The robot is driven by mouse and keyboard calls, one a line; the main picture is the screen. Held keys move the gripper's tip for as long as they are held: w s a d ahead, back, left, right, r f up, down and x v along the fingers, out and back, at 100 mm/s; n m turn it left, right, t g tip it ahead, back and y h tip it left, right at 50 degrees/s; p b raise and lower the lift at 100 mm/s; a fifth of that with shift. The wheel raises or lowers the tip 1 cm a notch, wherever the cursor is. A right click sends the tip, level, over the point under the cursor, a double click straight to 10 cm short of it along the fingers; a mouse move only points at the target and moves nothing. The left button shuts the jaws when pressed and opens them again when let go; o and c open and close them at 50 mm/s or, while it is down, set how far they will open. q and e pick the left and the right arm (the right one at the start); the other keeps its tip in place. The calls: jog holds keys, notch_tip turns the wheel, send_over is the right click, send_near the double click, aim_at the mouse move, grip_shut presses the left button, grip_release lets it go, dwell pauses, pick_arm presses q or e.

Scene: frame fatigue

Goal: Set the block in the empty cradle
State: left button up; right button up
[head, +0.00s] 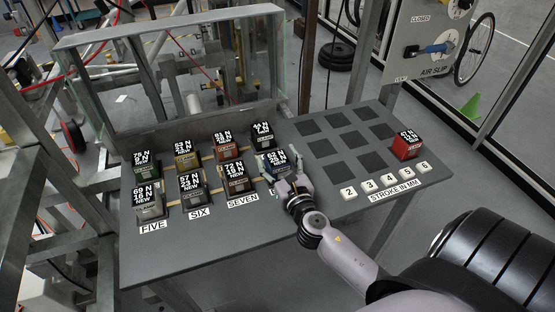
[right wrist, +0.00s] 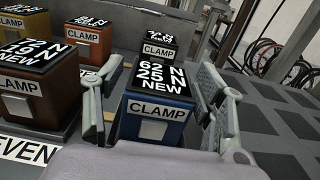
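A blue block (head: 283,160) with a black top reading 62 N, 25 N, NEW stands upright at the right end of the front block row. It also shows in the right wrist view (right wrist: 157,108), with a CLAMP label. My right gripper (head: 288,183) is at this block, its fingers open on either side. A gap shows between the block and the right finger. The cradle under the blue block is hidden, and I cannot tell whether the block is seated. I make out no clearly empty cradle. My left gripper is out of view.
Several labelled blocks fill two rows to the left, including a brown one (head: 234,178) and a black one (head: 262,136) close by. A red block (head: 405,149) stands at the right, beside bare dark pads (head: 340,171). A clear screen (head: 190,75) rises behind.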

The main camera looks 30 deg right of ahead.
jog(key=shift+r, duration=0.1)
jog(key=b+v, duration=0.2)
jog(key=v, duration=0.9)
jog(key=shift+b, duration=0.3)
jog(key=shift+s, duration=0.5)
dwell(0.6)
